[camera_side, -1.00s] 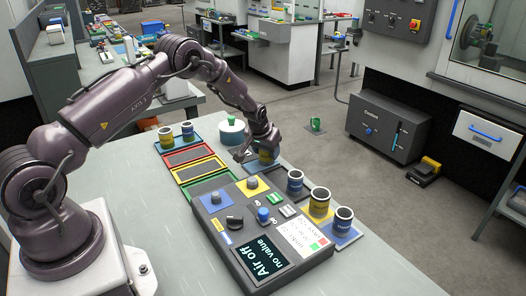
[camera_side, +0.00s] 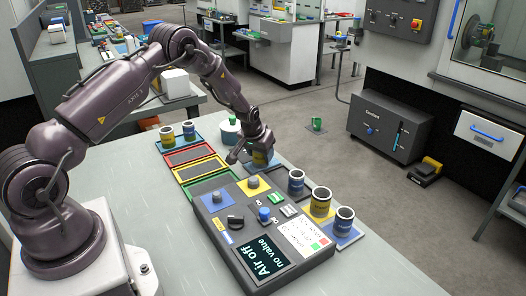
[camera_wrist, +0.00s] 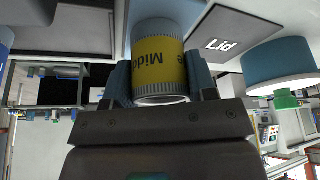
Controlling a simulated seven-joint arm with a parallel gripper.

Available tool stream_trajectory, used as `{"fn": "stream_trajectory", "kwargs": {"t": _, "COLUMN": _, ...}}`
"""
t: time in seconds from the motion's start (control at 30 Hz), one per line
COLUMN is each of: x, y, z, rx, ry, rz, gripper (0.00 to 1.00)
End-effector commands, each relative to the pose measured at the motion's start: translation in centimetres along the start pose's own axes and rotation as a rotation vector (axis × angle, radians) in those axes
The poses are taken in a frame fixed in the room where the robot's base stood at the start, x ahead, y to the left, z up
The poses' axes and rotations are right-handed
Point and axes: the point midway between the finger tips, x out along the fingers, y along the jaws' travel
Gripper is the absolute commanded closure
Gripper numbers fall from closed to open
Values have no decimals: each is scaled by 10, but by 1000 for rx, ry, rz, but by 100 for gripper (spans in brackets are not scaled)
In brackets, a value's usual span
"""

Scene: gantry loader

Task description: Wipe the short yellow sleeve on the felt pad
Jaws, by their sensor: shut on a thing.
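My gripper (camera_side: 258,151) is shut on a yellow sleeve (camera_side: 262,158) beyond the far edge of the control box. In the wrist view the held sleeve (camera_wrist: 158,55) sits between the fingers; its yellow band shows letters starting "Midd" and its rim is white. In the side view the gripper partly hides it, and I cannot tell whether it touches the surface below. Another yellow sleeve (camera_side: 320,202) stands in the right row, and one (camera_side: 166,136) stands in the blue tray at the left. I cannot tell which surface is the felt pad.
A round pot (camera_side: 229,132) stands close behind my gripper. A plate marked "Lid" (camera_wrist: 222,42) shows in the wrist view.

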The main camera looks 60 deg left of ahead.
Motion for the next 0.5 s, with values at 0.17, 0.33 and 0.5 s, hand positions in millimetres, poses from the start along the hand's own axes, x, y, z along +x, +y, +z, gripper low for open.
{"fn": "stream_trajectory", "kwargs": {"t": 0.17, "x": -3, "y": -4, "z": 7, "rx": 0, "ry": 2, "rz": 0, "gripper": 81}}
{"fn": "stream_trajectory", "kwargs": {"t": 0.33, "x": -5, "y": -6, "z": 11, "rx": 1, "ry": 4, "rz": 0, "gripper": 81}}
{"fn": "stream_trajectory", "kwargs": {"t": 0.5, "x": -4, "y": -6, "z": 9, "rx": 1, "ry": 5, "rz": 0, "gripper": 81}}
